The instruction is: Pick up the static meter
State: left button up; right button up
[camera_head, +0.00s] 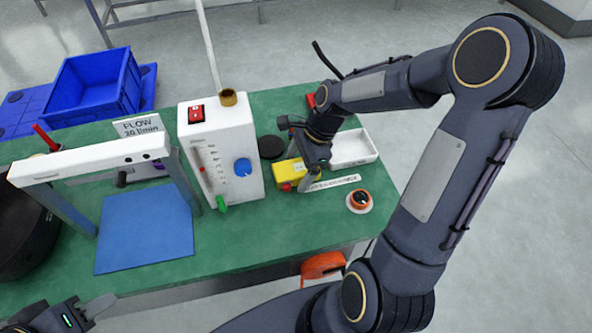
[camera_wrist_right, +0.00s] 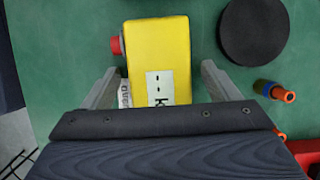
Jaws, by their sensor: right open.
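The static meter looks to be the yellow box (camera_head: 289,171) with a red knob on its left end, lying on the green table. In the right wrist view the yellow box (camera_wrist_right: 160,50) shows a white label and the red knob at its left side. My right gripper (camera_head: 308,184) is over it, pointing down. In the wrist view its open fingers (camera_wrist_right: 158,72) stand on either side of the box, with gaps visible; the near part of the box is hidden by the gripper body. My left gripper (camera_head: 84,313) is at the lower left, partly cut off, away from the box.
A white flow box (camera_head: 225,160) stands close left of the meter. A black disc (camera_head: 271,147), white tray (camera_head: 352,148), lettered strip (camera_head: 334,183) and round orange-black dial (camera_head: 359,200) are nearby. A blue mat (camera_head: 145,232) lies by a white-topped frame (camera_head: 90,160).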

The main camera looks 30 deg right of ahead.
jog(key=c, duration=1.1)
jog(key=shift+c, duration=0.2)
